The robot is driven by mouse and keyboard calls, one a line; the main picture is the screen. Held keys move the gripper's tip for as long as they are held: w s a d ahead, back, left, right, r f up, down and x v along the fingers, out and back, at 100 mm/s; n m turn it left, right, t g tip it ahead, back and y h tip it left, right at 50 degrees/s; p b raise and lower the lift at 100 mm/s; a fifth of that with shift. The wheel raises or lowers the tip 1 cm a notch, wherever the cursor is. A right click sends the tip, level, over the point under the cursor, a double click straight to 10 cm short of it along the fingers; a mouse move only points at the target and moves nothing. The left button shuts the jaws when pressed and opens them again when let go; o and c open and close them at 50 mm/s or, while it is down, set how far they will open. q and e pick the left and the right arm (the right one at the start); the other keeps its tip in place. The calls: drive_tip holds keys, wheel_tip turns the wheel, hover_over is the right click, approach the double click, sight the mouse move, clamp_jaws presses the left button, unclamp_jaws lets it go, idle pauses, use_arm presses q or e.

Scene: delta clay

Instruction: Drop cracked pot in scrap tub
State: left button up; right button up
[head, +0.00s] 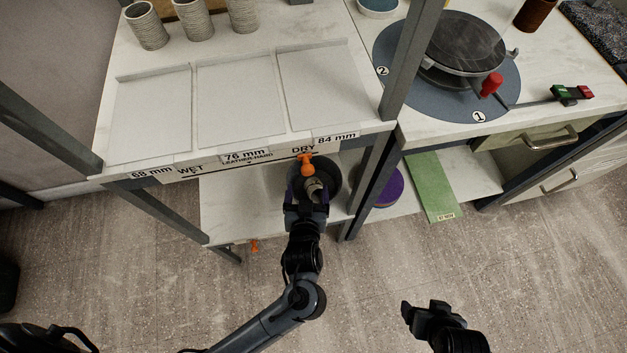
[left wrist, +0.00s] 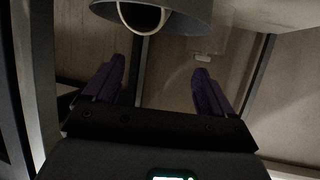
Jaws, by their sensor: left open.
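A dark round tub (head: 331,171) stands on the lower shelf under the tile bench. A small grey-beige pot (head: 314,187) shows at its near side, partly hidden by my left gripper. In the left wrist view, the tub (left wrist: 195,14) is at the top edge, with the pot's pale rim (left wrist: 143,32) in front of or inside it; I cannot tell which. Cracks are too small to see. My left gripper (head: 309,192) is at the tub's near side. Its purple fingers (left wrist: 154,88) are apart with nothing between them. My right gripper (head: 425,312) hangs over the floor, away from the shelf; its jaw state is unclear.
Several ribbed pots (head: 195,20) stand on the bench above pale boards (head: 240,100). A steel post (head: 370,185) separates the tub from a purple disc (head: 388,187). A wheel (head: 468,42) stands at right.

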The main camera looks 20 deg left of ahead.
use_arm(q)
drive_tip(key=shift+p+v, duration=0.75)
drive_tip(key=shift+v, duration=1.25)
